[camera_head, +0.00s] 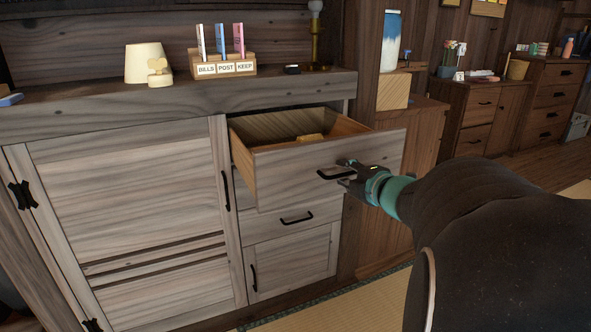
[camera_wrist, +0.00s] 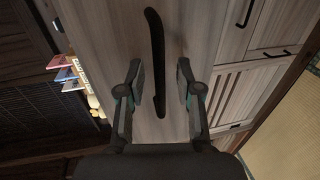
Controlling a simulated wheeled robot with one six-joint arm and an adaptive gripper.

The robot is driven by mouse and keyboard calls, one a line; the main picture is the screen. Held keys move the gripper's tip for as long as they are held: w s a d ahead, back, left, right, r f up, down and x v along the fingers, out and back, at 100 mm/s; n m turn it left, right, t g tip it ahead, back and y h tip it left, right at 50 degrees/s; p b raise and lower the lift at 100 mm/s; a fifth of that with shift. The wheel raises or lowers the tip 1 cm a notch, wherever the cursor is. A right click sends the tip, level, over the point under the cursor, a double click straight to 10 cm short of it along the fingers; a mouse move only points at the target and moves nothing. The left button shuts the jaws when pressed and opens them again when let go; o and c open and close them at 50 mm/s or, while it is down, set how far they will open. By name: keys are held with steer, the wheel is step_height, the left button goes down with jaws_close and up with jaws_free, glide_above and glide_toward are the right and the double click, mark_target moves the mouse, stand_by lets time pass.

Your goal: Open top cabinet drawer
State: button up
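The top cabinet drawer (camera_head: 290,182) is pulled well out of the grey-brown cabinet (camera_head: 130,205). Its inside shows, with a small yellowish block (camera_head: 310,138) in it. The drawer's black bar handle (camera_head: 336,175) is on its front. My gripper (camera_head: 345,173) is at the right part of this handle in the head view. In the wrist view the handle (camera_wrist: 155,60) runs between the two fingers of my gripper (camera_wrist: 156,90). The fingers are apart, with a gap on both sides of the handle.
A lower drawer with a handle (camera_head: 297,217) and cabinet doors are shut below and left. On the cabinet top stand a lamp (camera_head: 148,62), a letter holder (camera_head: 224,68) and a brass stand (camera_head: 317,45). More cabinets (camera_head: 480,115) stand right; tatami floor (camera_head: 365,305) is clear below.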

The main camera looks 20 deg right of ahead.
steer(key=v, duration=1.2)
